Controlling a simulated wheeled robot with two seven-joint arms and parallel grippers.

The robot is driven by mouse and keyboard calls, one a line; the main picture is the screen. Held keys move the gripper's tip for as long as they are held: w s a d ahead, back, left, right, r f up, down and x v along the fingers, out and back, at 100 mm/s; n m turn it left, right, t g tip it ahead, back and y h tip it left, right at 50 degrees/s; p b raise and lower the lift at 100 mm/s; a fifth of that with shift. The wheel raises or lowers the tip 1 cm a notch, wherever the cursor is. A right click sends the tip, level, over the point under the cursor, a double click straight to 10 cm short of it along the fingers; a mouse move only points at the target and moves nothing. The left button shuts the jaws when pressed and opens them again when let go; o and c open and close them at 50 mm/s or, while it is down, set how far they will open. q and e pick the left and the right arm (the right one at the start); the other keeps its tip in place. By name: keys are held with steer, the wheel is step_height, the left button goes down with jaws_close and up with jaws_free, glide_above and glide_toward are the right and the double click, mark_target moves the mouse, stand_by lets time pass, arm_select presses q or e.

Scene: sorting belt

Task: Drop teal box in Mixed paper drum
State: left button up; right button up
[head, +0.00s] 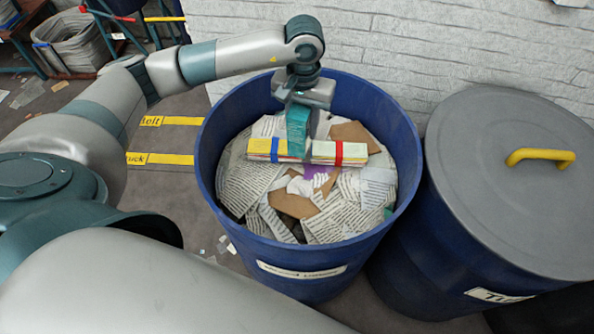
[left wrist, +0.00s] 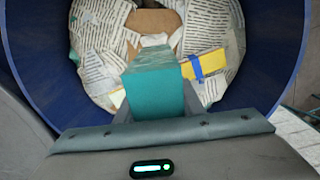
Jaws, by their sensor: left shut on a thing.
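The teal box (head: 297,125) is a small upright block, held inside the rim of an open blue drum (head: 242,247). My left gripper (head: 301,112) comes down over the drum and is shut on the box. The box also shows between the fingers in the left wrist view (left wrist: 155,92), above the paper heap. I cannot tell whether its lower end touches the paper. The drum's front label (head: 300,270) is too small to read. My right gripper is not in view.
The drum holds printed paper (head: 250,185), brown card and yellow bundles (head: 275,150) with blue and red bands. A second blue drum with a grey lid (head: 500,170) and yellow handle stands close on the right. A white brick wall (head: 400,40) is behind.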

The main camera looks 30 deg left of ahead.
arm_select(q)
step_height(320, 180, down, 3)
steer(key=shift+f, duration=0.75)
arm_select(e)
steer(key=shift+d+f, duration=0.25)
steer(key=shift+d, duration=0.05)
arm_select(q)
steer(key=o, duration=1.1)
steer(key=shift+r+b, duration=0.1)
steer(key=shift+b, duration=0.2)
steer(key=shift+r, duration=0.45)
step_height(320, 180, up, 14)
steer(key=b, duration=0.5)
steer(key=shift+r, duration=1.15)
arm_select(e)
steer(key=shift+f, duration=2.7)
